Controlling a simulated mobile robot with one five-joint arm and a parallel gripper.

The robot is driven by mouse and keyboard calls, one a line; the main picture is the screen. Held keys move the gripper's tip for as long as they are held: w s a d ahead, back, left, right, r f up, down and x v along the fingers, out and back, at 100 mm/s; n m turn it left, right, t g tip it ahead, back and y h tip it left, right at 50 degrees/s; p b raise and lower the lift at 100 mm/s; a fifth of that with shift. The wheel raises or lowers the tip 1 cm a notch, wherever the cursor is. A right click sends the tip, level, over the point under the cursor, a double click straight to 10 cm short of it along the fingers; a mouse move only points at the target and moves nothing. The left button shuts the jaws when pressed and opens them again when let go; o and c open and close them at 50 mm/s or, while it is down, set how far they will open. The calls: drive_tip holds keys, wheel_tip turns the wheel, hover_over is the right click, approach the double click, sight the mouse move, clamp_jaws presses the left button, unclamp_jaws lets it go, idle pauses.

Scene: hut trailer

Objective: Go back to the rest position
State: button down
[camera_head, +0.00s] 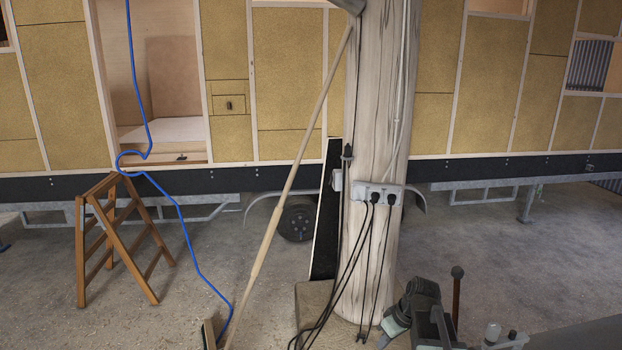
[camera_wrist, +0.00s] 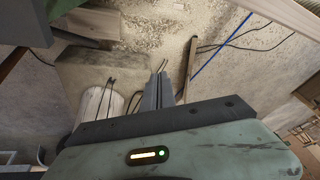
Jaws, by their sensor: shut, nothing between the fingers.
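My gripper (camera_wrist: 160,72) shows in the wrist view as narrow grey fingers reaching up from the middle of a pale green housing with a small lit display. The fingers are together and hold nothing. They stand out over the concrete floor (camera_wrist: 150,30). I cannot make out the gripper clearly in the head view.
A wooden post (camera_head: 375,150) with a socket strip (camera_head: 377,193) and hanging black cables stands in the middle. A long wooden pole (camera_head: 291,185) leans against it. A stepladder (camera_head: 118,240) and blue cable (camera_head: 189,240) are left.

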drive_tip(key=s+a+f+m+g+h, duration=0.1)
drive_tip(key=s+a+f, duration=0.1)
drive_tip(key=s+a, duration=0.45)
drive_tip(key=s+m, duration=0.1)
drive_tip(key=m, duration=0.1)
drive_tip(key=s+d+m+g+h, duration=0.1)
drive_tip(key=s+d+m+h, duration=0.1)
drive_tip(key=m, duration=0.1)
drive_tip(key=shift+s+f+m+b, duration=0.2)
drive_tip(key=shift+s+m+b, duration=0.1)
